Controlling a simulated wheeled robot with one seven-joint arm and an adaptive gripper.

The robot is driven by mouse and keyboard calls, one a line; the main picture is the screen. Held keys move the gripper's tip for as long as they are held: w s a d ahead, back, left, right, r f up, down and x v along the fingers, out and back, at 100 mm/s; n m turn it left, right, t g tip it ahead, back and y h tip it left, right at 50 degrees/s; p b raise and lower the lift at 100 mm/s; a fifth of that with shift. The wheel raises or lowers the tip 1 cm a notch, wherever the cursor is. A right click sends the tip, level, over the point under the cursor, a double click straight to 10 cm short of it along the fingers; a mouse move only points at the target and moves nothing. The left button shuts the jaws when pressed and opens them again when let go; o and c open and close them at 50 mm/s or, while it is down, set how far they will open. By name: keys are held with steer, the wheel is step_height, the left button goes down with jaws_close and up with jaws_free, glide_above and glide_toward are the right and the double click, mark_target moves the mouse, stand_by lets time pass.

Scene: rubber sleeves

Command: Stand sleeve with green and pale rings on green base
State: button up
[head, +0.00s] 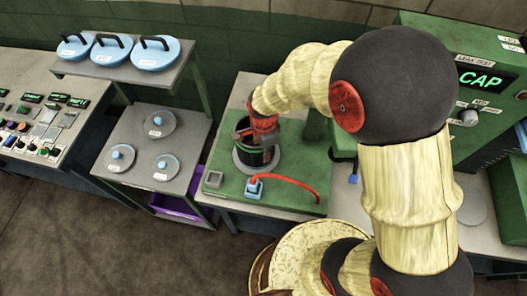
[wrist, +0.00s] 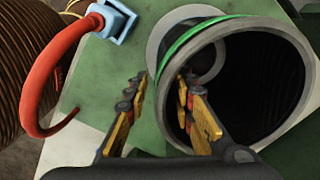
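The dark sleeve (head: 252,156) stands, seemingly upright, on the round grey plate (head: 271,166) of the green base (head: 222,196). A green ring circles it just below its grey rim. I cannot make out a pale ring clearly. In the wrist view the sleeve (wrist: 268,90) shows its open mouth at the right, with the grey plate (wrist: 158,42) around its far end. My gripper (head: 254,134) is at the sleeve's mouth. In the wrist view my gripper (wrist: 160,78) is open, one finger inside the sleeve and one outside. A gap shows between the outer finger and the wall.
A red hose (head: 295,183) with a blue fitting (head: 254,187) curves across the base's front; the hose (wrist: 35,85) is at the left in the wrist view. A grey block (head: 213,180) sits at the base's left corner. The green tester (head: 455,75) stands right, behind my arm.

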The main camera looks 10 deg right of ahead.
step_height(320, 180, up, 13)
steer(key=shift+d+f, duration=0.1)
steer(key=shift+f, duration=0.1)
steer(key=s+d+r+n+t, duration=0.2)
steer(key=s+d+r+n, duration=0.4)
steer(key=r+n, duration=0.1)
steer(key=s+d+r+n+t, duration=0.3)
steer(key=s+d+r+n, duration=0.3)
steer(key=r, duration=0.4)
steer(key=shift+s+r+n, duration=0.3)
steer(key=shift+s+n, duration=0.5)
